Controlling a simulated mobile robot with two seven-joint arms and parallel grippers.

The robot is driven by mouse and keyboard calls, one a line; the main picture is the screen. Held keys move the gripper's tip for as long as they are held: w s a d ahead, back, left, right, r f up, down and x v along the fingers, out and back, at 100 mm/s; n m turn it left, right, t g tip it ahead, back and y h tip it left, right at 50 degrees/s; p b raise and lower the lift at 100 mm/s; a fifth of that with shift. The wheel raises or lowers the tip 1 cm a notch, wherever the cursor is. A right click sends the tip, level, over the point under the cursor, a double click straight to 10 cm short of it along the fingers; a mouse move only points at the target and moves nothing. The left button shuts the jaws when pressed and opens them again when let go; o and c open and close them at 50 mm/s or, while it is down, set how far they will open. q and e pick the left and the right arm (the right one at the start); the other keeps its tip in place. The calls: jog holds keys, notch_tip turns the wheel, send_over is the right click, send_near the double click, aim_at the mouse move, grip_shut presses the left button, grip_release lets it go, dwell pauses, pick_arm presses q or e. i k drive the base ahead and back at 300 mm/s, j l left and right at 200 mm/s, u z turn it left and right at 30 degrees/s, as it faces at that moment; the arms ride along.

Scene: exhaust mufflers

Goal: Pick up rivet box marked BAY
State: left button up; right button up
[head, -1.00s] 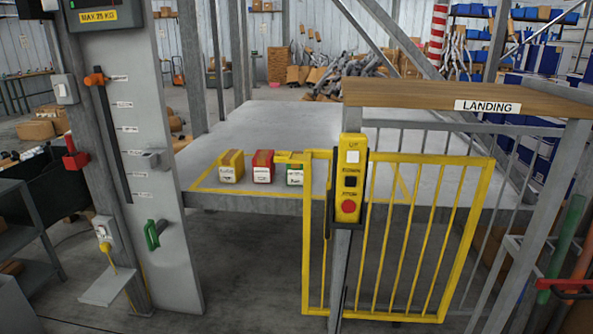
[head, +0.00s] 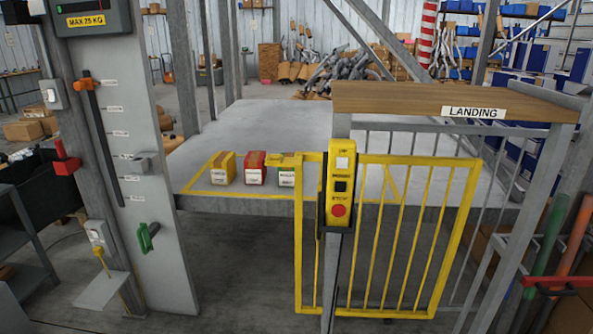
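Three small boxes stand in a row near the front edge of the grey platform (head: 290,128), inside a yellow painted outline. Neither of my grippers is in view.
A yellow barred gate (head: 448,235) and a yellow control box (head: 340,185) with a red button stand in front. A wooden LANDING shelf (head: 400,98) is at right. A grey panel (head: 165,235) with a black slot and green handle (head: 147,236) stands left. The platform behind the boxes is clear.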

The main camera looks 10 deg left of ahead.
aim_at(285, 175)
jog(key=i+j+z, duration=0.1)
jog(key=z, duration=0.9)
jog(key=j+z, duration=0.8)
jog(key=j, duration=0.25)
jog(key=k+j+z, duration=0.15)
jog(key=j, duration=0.25)
jog(key=k+j, duration=0.1)
jog(key=j, duration=0.3)
jog(key=j+z, duration=0.1)
jog(key=j, duration=0.3)
jog(key=k+j+z, duration=0.1)
jog(key=j, duration=0.25)
jog(key=k+j, duration=0.15)
jog(key=j, duration=0.25)
